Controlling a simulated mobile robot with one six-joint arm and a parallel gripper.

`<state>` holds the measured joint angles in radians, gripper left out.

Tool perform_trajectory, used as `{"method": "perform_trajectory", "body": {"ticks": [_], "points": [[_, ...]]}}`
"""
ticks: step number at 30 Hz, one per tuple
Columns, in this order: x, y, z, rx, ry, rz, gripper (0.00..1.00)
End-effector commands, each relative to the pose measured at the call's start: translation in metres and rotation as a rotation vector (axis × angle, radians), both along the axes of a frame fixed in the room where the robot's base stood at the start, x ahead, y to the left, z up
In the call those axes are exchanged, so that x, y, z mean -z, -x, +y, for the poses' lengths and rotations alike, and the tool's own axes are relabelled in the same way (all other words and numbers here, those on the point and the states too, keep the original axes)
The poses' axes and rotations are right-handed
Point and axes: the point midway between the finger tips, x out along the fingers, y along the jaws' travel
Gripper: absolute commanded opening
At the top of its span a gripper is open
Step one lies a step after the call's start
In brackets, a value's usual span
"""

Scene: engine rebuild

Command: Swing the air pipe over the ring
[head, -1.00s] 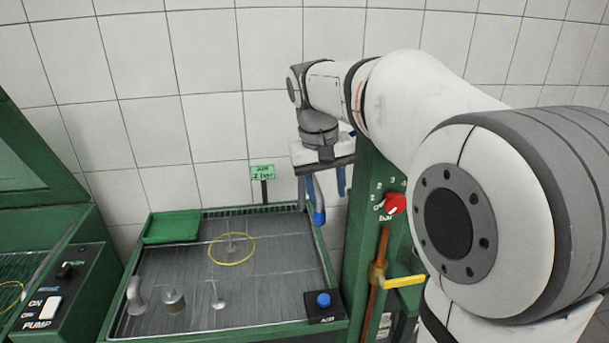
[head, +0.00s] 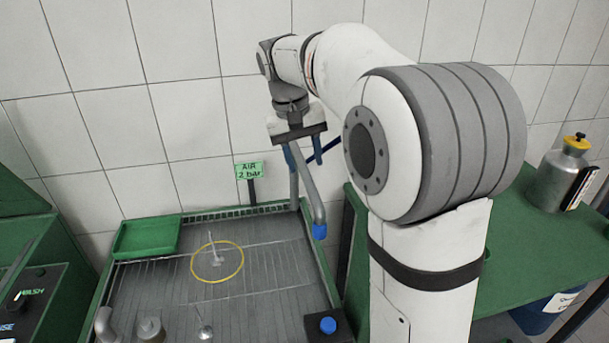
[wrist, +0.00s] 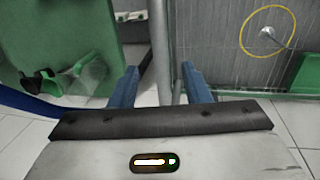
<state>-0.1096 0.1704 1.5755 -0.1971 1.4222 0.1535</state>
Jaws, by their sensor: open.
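The air pipe (head: 308,185) is a grey bent pipe with a blue tip (head: 319,231), at the back right of the wash tray (head: 325,275). The yellow ring (head: 194,268) lies in the tray, left of the pipe tip, around a small metal fitting. In the wrist view the ring (wrist: 243,36) is at the top right. My gripper (head: 304,158) is by the upper part of the pipe. In the wrist view its two blue fingers (wrist: 160,84) are apart, and a grey upright pipe (wrist: 161,50) shows between them. I cannot tell whether either finger touches it.
A green "AIR 2 bar" sign (head: 249,170) stands behind the tray. A green box (head: 146,237) sits at the tray's back left. A blue button (head: 327,325) is at its front right. A green bench (head: 530,240) with a metal canister (head: 562,175) is to the right.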

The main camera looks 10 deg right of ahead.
Motion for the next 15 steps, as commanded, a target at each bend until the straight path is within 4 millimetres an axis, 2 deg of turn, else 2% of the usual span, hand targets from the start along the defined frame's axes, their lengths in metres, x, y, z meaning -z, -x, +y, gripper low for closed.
{"method": "perform_trajectory", "body": {"ticks": [3, 9, 15], "points": [[0.021, 0.001, -0.003, -0.001, 0.0, 0.003, 0.43], [0.049, 0.001, -0.008, -0.003, 0.0, 0.004, 0.43], [0.061, 0.001, -0.01, -0.005, 0.0, 0.002, 0.43]]}}
